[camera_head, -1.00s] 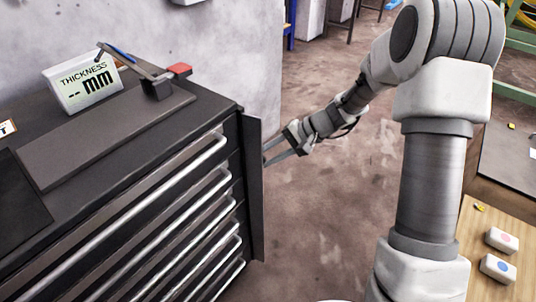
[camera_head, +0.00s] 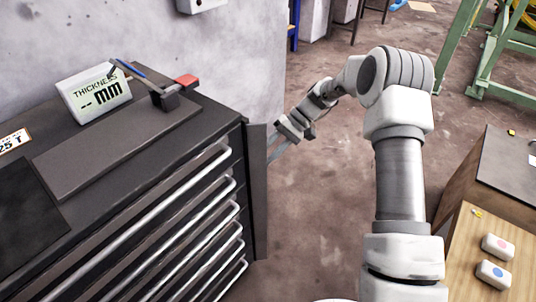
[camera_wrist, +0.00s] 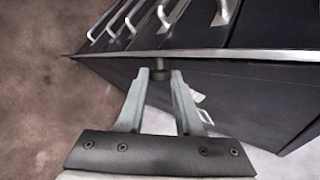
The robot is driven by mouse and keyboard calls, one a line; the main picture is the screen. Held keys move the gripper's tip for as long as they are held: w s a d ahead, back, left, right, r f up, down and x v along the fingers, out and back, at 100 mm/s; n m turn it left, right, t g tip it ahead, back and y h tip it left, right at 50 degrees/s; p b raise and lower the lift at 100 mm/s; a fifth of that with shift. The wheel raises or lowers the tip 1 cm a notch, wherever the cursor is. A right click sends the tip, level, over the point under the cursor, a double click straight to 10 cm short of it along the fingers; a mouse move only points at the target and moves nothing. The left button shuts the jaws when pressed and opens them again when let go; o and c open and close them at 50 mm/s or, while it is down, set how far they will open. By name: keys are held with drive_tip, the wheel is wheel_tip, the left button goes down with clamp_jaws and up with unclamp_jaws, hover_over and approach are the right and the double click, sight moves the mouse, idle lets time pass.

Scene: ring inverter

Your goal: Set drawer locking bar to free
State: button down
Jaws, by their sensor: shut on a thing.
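The drawer locking bar (camera_head: 257,190) is a tall dark upright strip at the right front corner of the black drawer cabinet. It stands out to the right of the drawer fronts. My gripper (camera_head: 269,150) reaches it from the right, near its upper part, and its fingertips are partly hidden behind the bar. In the wrist view, my gripper (camera_wrist: 159,78) has its two grey fingers on either side of a small dark knob (camera_wrist: 160,64) just below a long pale-edged strip. The fingers stand apart by the knob's width. The exact contact is hard to see.
The cabinet has several drawers with long silver handles (camera_head: 185,178). A wooden table (camera_head: 460,245) with two small white blocks is at the lower right. Open floor lies between it and the cabinet.

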drive_tip(key=shift+w+a+r+n+g+h, duration=0.1)
drive_tip(key=shift+w+a+n+g+h, duration=0.25)
drive_tip(key=shift+n+g, duration=0.35)
drive_tip(key=c, duration=0.6)
unclamp_jaws()
drive_tip(key=shift+s, duration=0.1)
drive_tip(key=p+v, duration=0.4)
drive_tip(key=v, duration=1.3)
drive_tip(key=shift+p, duration=0.3)
drive_tip(key=shift+d+r, duration=0.1)
drive_tip(key=shift+r, duration=0.05)
drive_tip(key=shift+r, duration=0.1)
